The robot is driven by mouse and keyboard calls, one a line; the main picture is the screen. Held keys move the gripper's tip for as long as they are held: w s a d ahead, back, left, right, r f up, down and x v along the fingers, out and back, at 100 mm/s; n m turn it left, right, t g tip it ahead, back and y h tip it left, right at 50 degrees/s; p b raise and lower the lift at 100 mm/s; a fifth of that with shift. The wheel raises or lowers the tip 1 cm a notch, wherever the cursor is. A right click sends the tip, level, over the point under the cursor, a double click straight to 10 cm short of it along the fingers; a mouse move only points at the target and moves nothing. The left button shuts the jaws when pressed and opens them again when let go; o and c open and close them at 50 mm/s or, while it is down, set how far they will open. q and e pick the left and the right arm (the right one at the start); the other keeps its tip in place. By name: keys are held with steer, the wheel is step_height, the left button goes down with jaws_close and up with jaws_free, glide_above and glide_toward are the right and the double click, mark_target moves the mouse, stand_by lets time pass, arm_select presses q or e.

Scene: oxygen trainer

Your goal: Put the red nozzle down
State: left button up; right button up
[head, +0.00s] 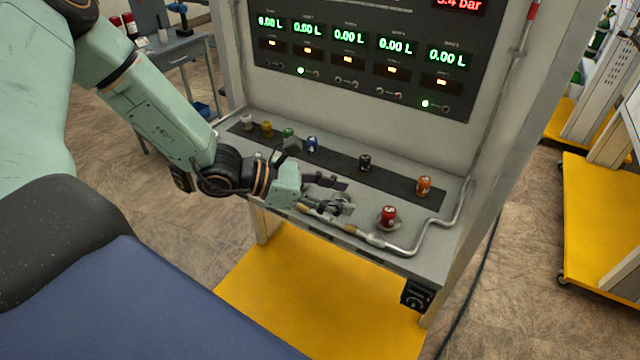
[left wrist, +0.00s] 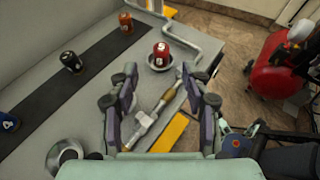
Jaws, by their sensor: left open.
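The red nozzle (head: 389,214) stands upright at the right front of the grey shelf. In the left wrist view the red nozzle (left wrist: 161,53) sits in a round metal dish (left wrist: 150,69). My left gripper (head: 347,196) is open, to the left of the nozzle and apart from it. In the left wrist view the two fingers of my left gripper (left wrist: 159,80) are spread wide with nothing held between them, and the nozzle is beyond their tips.
Orange (head: 424,185), black (head: 364,162), blue (head: 312,144), green, yellow and white nozzles stand along a dark strip. A pipe (head: 410,249) runs along the shelf's front edge, under my left gripper. The display panel (head: 370,45) rises behind. A second metal dish (left wrist: 64,155) shows at lower left.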

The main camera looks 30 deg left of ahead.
arm_select(q)
steer(key=shift+w+d+f, duration=0.2)
steer(key=shift+w+d, duration=0.15)
steer(key=shift+d, duration=0.2)
steer(key=s+f+m+g+y, duration=0.4)
steer(key=s+f+m, duration=0.5)
steer(key=s+m, duration=0.3)
steer(key=s+f+m+g+y, duration=0.4)
steer(key=s+f+m+y, duration=0.2)
steer(key=s+f+m, duration=0.3)
steer(key=s+m, duration=0.4)
steer(key=s, duration=0.4)
steer(key=shift+d+g, duration=0.15)
steer(key=shift+g, duration=0.15)
steer(key=shift+w+d+f+y, duration=0.1)
steer(key=shift+w+d+y, duration=0.05)
steer(key=shift+y, duration=0.15)
steer(key=shift+s, duration=0.2)
steer(key=shift+w, duration=0.15)
